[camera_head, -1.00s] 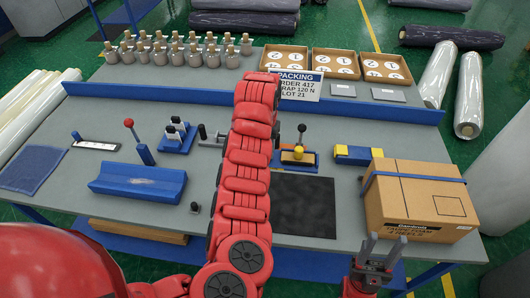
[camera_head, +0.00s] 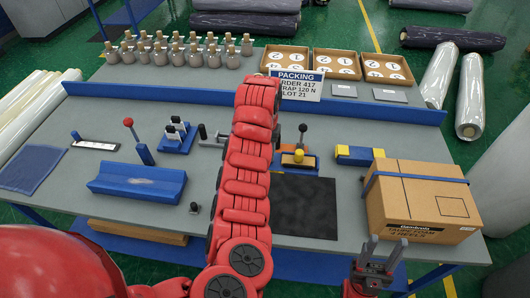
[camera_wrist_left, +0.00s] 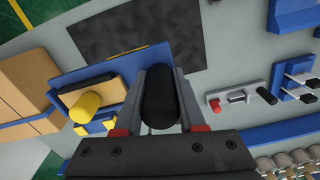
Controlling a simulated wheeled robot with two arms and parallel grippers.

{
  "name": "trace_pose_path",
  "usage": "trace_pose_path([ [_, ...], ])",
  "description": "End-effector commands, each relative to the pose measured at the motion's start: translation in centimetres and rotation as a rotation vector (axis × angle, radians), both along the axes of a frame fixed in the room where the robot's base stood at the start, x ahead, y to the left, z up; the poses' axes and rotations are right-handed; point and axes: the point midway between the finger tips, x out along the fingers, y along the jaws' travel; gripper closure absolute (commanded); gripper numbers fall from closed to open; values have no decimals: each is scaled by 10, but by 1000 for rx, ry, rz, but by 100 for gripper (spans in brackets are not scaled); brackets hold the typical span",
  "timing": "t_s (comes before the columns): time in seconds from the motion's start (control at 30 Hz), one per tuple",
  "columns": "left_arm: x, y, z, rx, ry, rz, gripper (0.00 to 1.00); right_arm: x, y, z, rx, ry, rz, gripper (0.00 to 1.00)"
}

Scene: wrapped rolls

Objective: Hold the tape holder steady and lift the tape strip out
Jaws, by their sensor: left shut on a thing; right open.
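I cannot tell for certain which piece is the tape holder. A small blue fixture (camera_head: 311,166) with a wooden block and yellow knob (camera_head: 299,156) stands right of my left arm; the fixture (camera_wrist_left: 123,62) and the yellow knob (camera_wrist_left: 85,106) also show in the left wrist view. My left gripper (camera_wrist_left: 160,76) is shut on a black rounded handle (camera_wrist_left: 160,104) beside that fixture. In the head view my red left arm hides this gripper. My right gripper (camera_head: 378,250) is open and empty at the table's front edge. I cannot make out a tape strip.
A dark mat (camera_head: 303,205) lies in front of the fixture. A blue cradle (camera_head: 138,182) and a clamp stand (camera_head: 175,138) are left. A blue ledge (camera_head: 400,116) crosses behind.

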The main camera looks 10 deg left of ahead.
Motion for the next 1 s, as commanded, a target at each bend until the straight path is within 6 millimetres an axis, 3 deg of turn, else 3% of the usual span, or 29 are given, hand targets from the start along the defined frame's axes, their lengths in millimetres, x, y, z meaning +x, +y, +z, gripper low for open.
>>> trace_pose_path([
  [1.0, 0, 0, -32, -1, -1, 0, 100, 0, 0, -25, 0, 0, 0, 50],
])
